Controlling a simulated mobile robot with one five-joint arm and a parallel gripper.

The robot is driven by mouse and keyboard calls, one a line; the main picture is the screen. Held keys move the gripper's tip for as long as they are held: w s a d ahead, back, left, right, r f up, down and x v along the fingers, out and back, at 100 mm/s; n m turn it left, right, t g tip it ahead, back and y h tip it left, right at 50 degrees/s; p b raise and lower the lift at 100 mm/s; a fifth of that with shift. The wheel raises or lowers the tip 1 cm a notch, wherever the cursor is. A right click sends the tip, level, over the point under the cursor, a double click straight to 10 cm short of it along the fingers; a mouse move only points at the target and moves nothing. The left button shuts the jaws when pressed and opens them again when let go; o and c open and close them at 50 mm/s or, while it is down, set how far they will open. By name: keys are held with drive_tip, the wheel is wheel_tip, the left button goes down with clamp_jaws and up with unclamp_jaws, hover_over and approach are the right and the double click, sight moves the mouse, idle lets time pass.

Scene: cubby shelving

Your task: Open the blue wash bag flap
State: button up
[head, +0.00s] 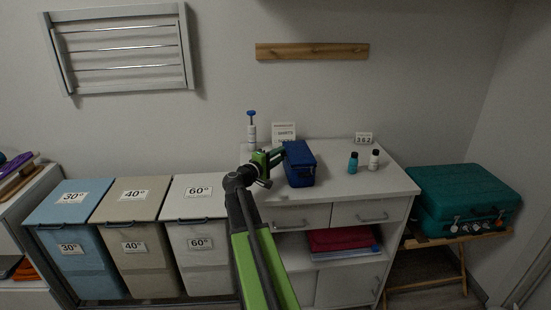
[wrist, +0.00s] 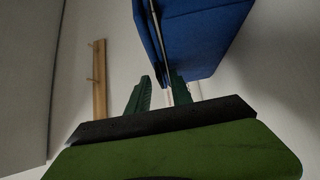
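The blue wash bag (head: 300,165) stands on the white cabinet top in the head view, and its flap looks closed. In the wrist view the bag (wrist: 205,35) fills the upper middle, with a thin light seam down its side. My gripper (head: 277,154) is at the bag's left side near its top back edge. In the wrist view my gripper's two green fingers (wrist: 158,95) stand apart, the right one at the bag's lower edge. Nothing shows clearly between them. I cannot tell whether the right finger touches the bag.
A pump bottle (head: 252,132) and a small sign (head: 284,131) stand behind my gripper. Teal (head: 353,163) and white (head: 375,160) bottles stand right of the bag. A wooden peg rail (head: 312,51) hangs above.

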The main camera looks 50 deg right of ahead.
clamp_jaws()
idle(1.3)
